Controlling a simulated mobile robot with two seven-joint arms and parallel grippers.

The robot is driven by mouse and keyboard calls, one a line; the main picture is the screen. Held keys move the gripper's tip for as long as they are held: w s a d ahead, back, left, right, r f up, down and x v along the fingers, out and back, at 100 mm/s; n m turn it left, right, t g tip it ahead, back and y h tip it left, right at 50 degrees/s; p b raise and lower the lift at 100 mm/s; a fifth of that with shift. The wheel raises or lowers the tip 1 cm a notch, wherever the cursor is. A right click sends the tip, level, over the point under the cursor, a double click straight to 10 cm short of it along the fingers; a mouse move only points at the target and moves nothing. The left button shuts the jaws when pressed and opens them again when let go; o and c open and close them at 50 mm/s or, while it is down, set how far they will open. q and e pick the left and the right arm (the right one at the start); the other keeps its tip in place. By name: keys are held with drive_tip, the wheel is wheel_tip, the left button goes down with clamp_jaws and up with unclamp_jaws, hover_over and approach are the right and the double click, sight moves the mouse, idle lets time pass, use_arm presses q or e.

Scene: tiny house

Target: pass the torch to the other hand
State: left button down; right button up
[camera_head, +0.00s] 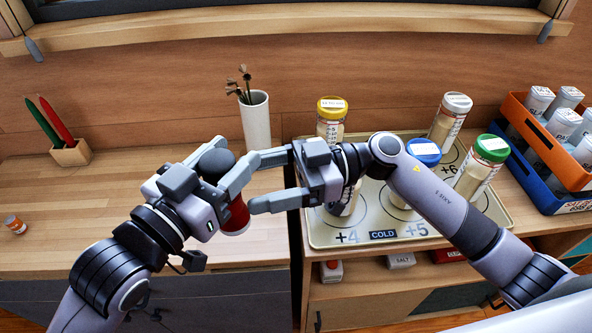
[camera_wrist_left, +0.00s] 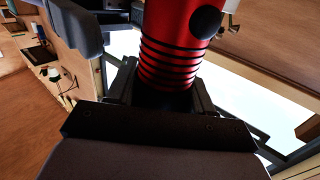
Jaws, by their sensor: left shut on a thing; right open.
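The torch has a red body (camera_head: 237,215) and a dark grey end (camera_head: 215,163). My left gripper (camera_head: 236,152) is shut on it, above the wooden counter in the head view. In the left wrist view the torch (camera_wrist_left: 180,45) rises between the left fingers, red with black rings and a round black spot. My right gripper (camera_head: 256,182) is open just right of the torch, its two fingers pointing left toward it, one above the other. The upper right finger is close to a left finger; whether they touch cannot be told. Part of the torch is hidden by the left gripper.
A tray (camera_head: 325,234) with several capped jars lies beneath and beyond my right arm. A white cup (camera_head: 256,122) with thin sticks stands behind the grippers. A pencil block (camera_head: 72,153) is at the left. Orange and blue crates (camera_head: 520,165) stand at right.

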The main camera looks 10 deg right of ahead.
drive_tip(key=shift+s+a, duration=0.15)
drive_tip(key=shift+a, duration=1)
drive_tip(key=shift+s+a, duration=0.1)
drive_tip(key=shift+a, duration=1)
drive_tip(key=c, duration=1.2)
use_arm(q)
drive_tip(key=shift+c, duration=1.8)
unclamp_jaws()
